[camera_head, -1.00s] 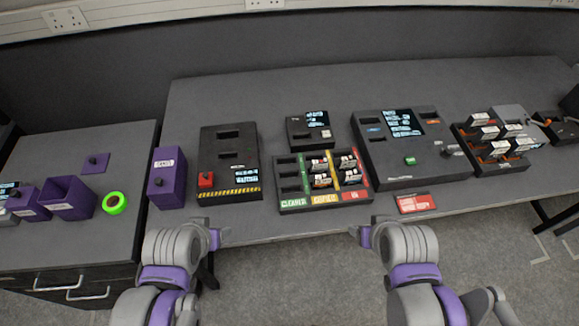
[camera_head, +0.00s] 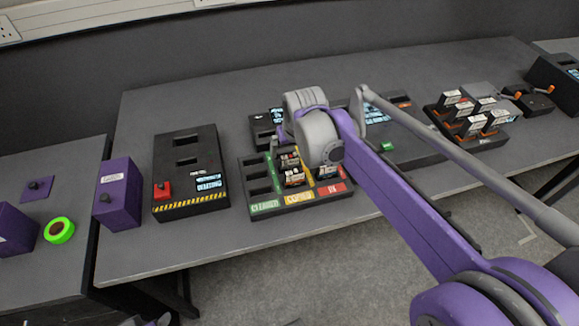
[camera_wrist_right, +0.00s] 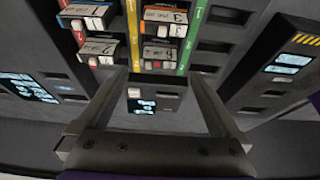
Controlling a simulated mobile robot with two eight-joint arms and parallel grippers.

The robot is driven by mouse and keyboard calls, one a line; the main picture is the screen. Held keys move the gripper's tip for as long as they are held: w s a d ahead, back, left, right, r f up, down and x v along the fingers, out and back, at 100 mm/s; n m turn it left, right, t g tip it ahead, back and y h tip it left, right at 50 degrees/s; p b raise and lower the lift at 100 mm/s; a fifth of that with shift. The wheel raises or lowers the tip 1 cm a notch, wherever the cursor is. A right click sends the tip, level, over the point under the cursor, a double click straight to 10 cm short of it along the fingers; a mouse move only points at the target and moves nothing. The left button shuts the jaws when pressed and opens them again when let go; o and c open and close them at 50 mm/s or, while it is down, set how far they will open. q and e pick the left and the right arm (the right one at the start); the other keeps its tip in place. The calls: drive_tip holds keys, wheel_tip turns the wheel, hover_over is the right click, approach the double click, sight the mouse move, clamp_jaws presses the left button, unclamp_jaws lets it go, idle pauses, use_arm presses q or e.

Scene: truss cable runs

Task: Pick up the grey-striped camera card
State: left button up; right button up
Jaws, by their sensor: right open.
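The card tray (camera_head: 262,208) has lanes marked green, yellow and red; several cards stand in its middle and right lanes. In the right wrist view, the card labelled 4 (camera_wrist_right: 160,53) looks grey-striped, though its stripe is hard to make out. It stands in a slot between the yellow and green strips. Beside it are an orange-striped card (camera_wrist_right: 165,17), a blue-striped card (camera_wrist_right: 88,10) and a card labelled 2 (camera_wrist_right: 98,48). My right gripper (camera_wrist_right: 157,80) is open and empty above the tray's far side, which my right arm partly hides in the head view.
A black box with a red button (camera_head: 190,165) and a purple box (camera_head: 118,195) stand left of the tray. A small screen unit (camera_head: 263,125) is behind it. A larger console (camera_head: 405,148) and a card rack (camera_head: 440,112) stand to the right.

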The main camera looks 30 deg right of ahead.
sight(290, 156)
drive_tip(key=x, duration=0.5)
drive_tip(key=shift+d+f+b, duration=0.1)
drive_tip(key=shift+f+b, duration=0.25)
drive_tip(key=shift+f, duration=0.1)
drive_tip(key=c, duration=1.4)
